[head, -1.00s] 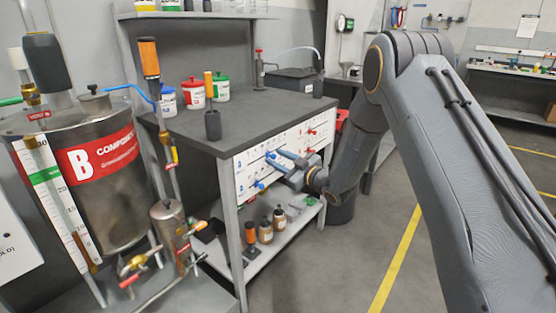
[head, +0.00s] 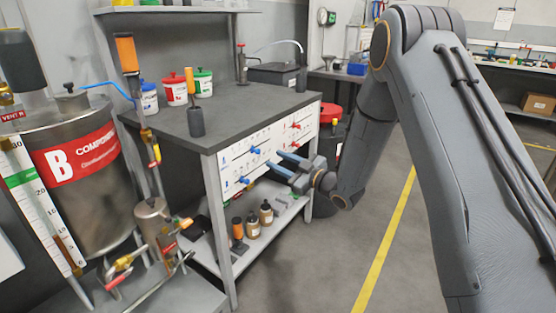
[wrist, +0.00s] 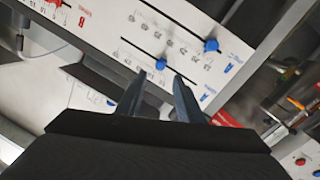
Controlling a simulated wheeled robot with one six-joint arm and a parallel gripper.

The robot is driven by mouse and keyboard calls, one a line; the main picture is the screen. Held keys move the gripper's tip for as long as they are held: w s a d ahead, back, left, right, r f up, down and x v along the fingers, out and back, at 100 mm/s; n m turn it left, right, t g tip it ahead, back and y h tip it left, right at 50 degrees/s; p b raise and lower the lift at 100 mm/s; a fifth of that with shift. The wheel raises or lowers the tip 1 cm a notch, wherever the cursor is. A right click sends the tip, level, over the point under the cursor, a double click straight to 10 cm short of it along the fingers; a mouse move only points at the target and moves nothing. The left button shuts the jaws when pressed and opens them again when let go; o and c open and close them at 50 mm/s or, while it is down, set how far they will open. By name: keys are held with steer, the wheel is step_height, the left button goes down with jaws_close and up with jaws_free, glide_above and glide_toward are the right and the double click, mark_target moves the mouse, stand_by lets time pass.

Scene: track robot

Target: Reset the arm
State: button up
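My gripper (head: 284,166) is in front of the white control panel (head: 226,163) on the front of the grey bench. Its two bluish-grey fingers are spread apart and empty in the head view. In the wrist view my gripper (wrist: 158,88) also shows its fingers apart, with a blue knob (wrist: 160,64) just beyond and between their tips; I see no clear contact. Another blue knob (wrist: 211,45) is to the right on the panel. In the head view blue knobs (head: 255,150) and red knobs (head: 296,125) stand on the panel.
Small bottles (head: 252,225) stand on the lower shelf. A steel tank (head: 85,180) labelled B stands at left.

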steer(key=s+d+r+m+h+p, duration=0.2)
steer(key=d+r+m+h+p, duration=0.25)
steer(key=d+h, duration=0.4)
steer(key=s+d+r+m+g+h+p, duration=0.1)
steer(key=s+d+m+g+h+p, duration=0.3)
steer(key=s+d, duration=0.65)
steer(key=s+r+m+g+p, duration=0.1)
steer(key=s+g, duration=0.3)
steer(key=s, duration=1.1)
steer(key=s+d+r+m+g+p, duration=0.1)
steer(key=s+r+m+g, duration=0.3)
steer(key=s, duration=1.1)
steer(key=shift+s+h+p, duration=0.2)
steer(key=shift+h+p, duration=0.2)
steer(key=shift+h, duration=0.05)
